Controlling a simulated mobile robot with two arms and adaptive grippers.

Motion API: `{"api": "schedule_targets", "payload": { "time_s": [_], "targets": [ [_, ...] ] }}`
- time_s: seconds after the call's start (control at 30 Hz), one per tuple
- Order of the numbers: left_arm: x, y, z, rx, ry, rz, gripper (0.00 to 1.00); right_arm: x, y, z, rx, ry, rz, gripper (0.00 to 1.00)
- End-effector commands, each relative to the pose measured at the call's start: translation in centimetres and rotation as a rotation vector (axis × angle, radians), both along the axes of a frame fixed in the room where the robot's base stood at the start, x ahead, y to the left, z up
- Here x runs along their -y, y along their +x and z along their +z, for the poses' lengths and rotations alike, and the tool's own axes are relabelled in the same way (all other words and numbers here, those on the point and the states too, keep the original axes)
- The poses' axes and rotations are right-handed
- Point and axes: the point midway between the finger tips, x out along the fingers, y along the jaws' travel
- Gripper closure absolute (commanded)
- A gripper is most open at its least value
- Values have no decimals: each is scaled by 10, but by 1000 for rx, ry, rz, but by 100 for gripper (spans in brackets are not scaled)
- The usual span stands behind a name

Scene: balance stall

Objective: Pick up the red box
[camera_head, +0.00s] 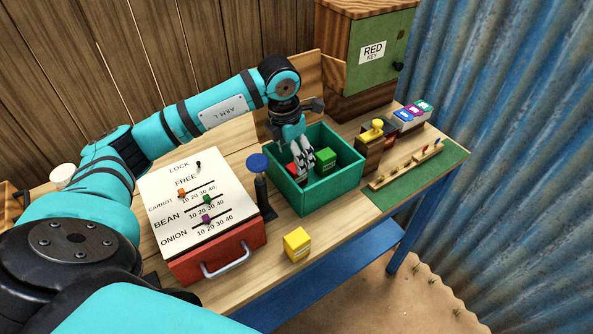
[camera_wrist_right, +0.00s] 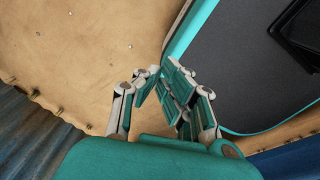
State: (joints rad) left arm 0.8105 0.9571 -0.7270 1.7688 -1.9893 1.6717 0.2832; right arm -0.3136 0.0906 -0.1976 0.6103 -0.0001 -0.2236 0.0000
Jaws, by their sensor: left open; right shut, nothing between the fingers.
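The red box (camera_head: 291,171) lies inside the green crate (camera_head: 317,204), at its left side, partly hidden by my left gripper (camera_head: 302,165). My left gripper points down into the crate with its fingers open at the red box. Whether the fingers touch the box I cannot tell. A green box (camera_head: 326,158) sits in the crate just right of the fingers. My right gripper (camera_wrist_right: 161,76) shows in the right wrist view, shut and empty, over sandy ground.
A yellow box (camera_head: 297,244) stands on the table in front of the crate. A dark post with a blue top (camera_head: 258,163) stands left of it, beside the slider panel (camera_head: 200,204). A wooden cabinet (camera_head: 372,50) stands behind. A small rack (camera_head: 405,165) is at right.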

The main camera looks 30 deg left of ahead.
Motion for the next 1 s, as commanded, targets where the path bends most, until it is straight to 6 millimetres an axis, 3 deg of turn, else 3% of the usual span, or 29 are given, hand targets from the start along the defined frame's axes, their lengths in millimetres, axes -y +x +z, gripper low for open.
{"api": "schedule_targets", "payload": {
  "time_s": [0.27,0.43,0.6,0.83,1.0],
  "targets": [
    [1,2,-21,-3,0,0,35,-11,27,9,43,16,-3,100],
    [2,6,-44,-4,-1,0,35,-18,25,23,40,23,-4,100],
    [2,9,-64,0,-1,0,35,-18,19,24,30,23,-2,100],
    [2,10,-67,1,0,0,35,-13,14,23,21,17,-1,100],
    [2,10,-67,1,0,0,54,-9,14,23,22,12,1,100]
  ]
}}
